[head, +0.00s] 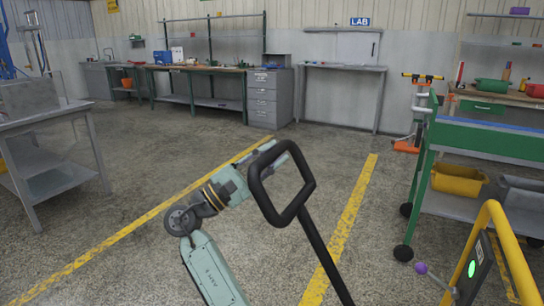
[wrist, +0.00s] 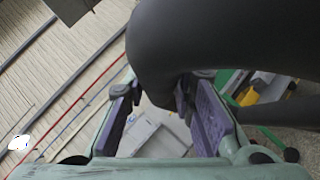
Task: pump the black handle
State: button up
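The black handle (head: 305,182) is a thick rounded loop on a long black shaft that slants down to the right in the head view. It fills the top of the wrist view (wrist: 220,40), with one curved part beside the fingertips. My gripper (head: 278,154) is at the upper left of the loop, partly hidden behind its bar. In the wrist view my gripper (wrist: 158,92) has its two purple-padded fingers apart, with floor and a grey cabinet showing between them. I cannot tell whether a finger touches the handle.
A yellow rail (head: 497,225) and a dark panel with a green light (head: 471,269) stand at the lower right. A green wheeled bench (head: 425,180) is behind them. A grey table (head: 45,115) is at the left. The floor between is clear.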

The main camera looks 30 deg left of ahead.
jog(key=o, duration=0.4)
jog(key=shift+o, duration=0.2)
jog(key=shift+f, duration=0.1)
jog(key=v, duration=1.2)
